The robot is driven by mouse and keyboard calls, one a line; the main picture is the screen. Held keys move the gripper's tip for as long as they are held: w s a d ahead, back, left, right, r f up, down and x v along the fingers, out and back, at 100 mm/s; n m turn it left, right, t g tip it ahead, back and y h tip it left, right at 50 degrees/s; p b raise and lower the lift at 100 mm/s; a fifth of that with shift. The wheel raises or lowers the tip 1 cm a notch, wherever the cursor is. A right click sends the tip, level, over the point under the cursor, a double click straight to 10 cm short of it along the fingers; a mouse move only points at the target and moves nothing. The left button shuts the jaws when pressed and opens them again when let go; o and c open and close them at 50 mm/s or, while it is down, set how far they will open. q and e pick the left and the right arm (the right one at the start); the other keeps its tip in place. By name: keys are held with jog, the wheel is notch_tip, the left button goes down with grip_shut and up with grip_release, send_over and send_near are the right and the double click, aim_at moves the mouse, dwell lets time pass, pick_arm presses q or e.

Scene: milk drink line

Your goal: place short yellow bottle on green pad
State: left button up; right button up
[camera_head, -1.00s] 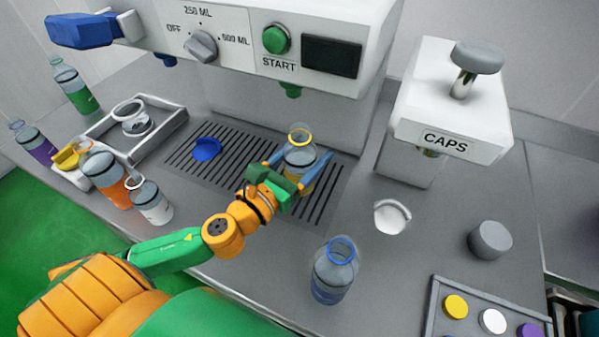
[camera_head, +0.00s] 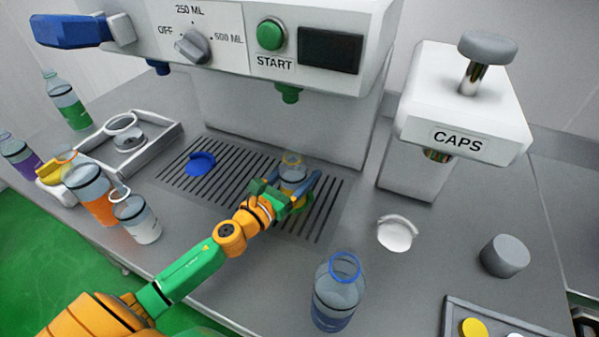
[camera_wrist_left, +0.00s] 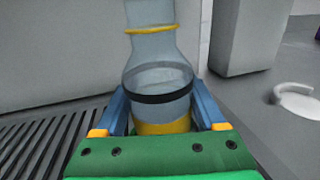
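The short yellow bottle (camera_head: 293,172) is clear, with a yellow neck ring, a dark band and a yellow base. It is upright over the slotted tray below the green nozzle. My left gripper (camera_head: 291,186) has its blue fingers closed around its sides. The bottle also shows between the fingers in the left wrist view (camera_wrist_left: 160,82). A sliver of the green pad (camera_head: 304,203) shows beneath the bottle; the rest is hidden. I cannot tell whether the base touches the pad. My right gripper is out of view.
A blue pad (camera_head: 201,163) lies on the slotted tray (camera_head: 240,175). A blue-ringed bottle (camera_head: 337,292) stands in front. Several bottles stand at left, including an orange one (camera_head: 97,203). The CAPS press (camera_head: 455,120) is at right, behind a white round holder (camera_head: 396,234).

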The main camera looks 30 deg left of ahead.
aim_at(284, 187)
pick_arm(q)
jog(key=o, duration=0.4)
jog(key=shift+c, duration=0.2)
jog(key=shift+r, duration=0.1)
jog(key=shift+s, duration=0.15)
jog(key=s+b, duration=0.1)
jog(key=s, duration=0.2)
jog(key=s+a+b, duration=0.1)
jog(key=s, duration=0.3)
jog(key=s+a+b, duration=0.1)
jog(key=s, duration=0.2)
jog(key=shift+s, duration=0.35)
jog(key=shift+s+r, duration=0.1)
jog(key=shift+s, duration=0.35)
